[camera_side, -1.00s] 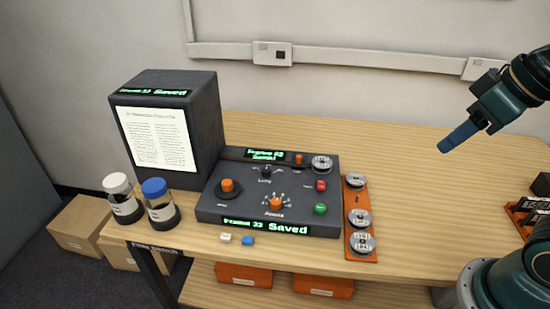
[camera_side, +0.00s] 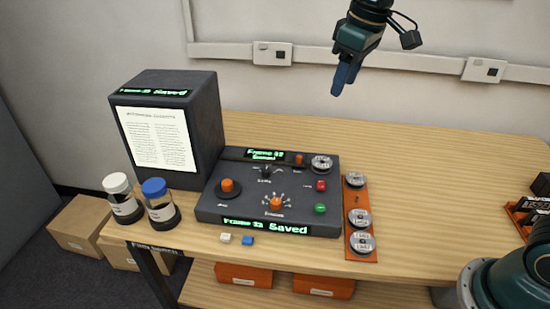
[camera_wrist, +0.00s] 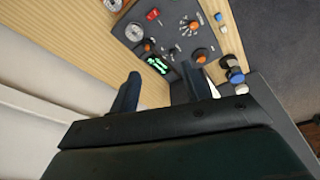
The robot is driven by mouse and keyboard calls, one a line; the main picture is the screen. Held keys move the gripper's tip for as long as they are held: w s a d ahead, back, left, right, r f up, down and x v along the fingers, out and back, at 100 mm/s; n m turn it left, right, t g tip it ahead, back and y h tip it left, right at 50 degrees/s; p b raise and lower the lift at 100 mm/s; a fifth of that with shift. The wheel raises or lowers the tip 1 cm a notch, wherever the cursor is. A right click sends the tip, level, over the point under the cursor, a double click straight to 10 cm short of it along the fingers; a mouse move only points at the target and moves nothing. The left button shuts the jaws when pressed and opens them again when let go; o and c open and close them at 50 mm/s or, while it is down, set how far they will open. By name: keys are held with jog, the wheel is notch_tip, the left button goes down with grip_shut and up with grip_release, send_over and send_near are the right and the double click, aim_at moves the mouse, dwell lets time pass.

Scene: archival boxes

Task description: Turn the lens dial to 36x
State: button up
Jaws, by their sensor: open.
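The control panel (camera_side: 240,209) lies on the table in the side view. It has a small black knob (camera_side: 266,170), an orange knob ringed by pale marks (camera_side: 276,203) and an orange knob on a black disc (camera_side: 228,186). The labels are too small to tell surely which is the lens dial, and no 36x mark is legible. My gripper (camera_side: 345,78) is high above the table's back, up and right of the panel, touching nothing. In the wrist view my gripper (camera_wrist: 160,72) is open and empty, with the panel (camera_wrist: 178,37) beyond its fingers.
A dark reader (camera_side: 208,120) with a lit page stands behind left of the panel. Two capped bottles (camera_side: 125,208) (camera_side: 161,214) stand left. An orange rack (camera_side: 354,200) with metal reels is right of the panel. Small white (camera_side: 225,238) and blue (camera_side: 247,240) pieces lie in front. The table's right is largely clear.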

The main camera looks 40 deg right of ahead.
jog(key=w+a+f+n+g, duration=0.1)
jog(key=w+a+f+n, duration=0.15)
jog(key=w+f, duration=0.45)
jog(key=g, duration=0.2)
send_over(266, 170)
notch_tip(266, 170, down, 9)
jog(key=shift+f+n, duration=0.15)
jog(key=shift+n, duration=0.3)
notch_tip(266, 170, down, 14)
jog(key=shift+r, duration=0.1)
jog(key=shift+c, duration=0.5)
jog(key=c, duration=0.9)
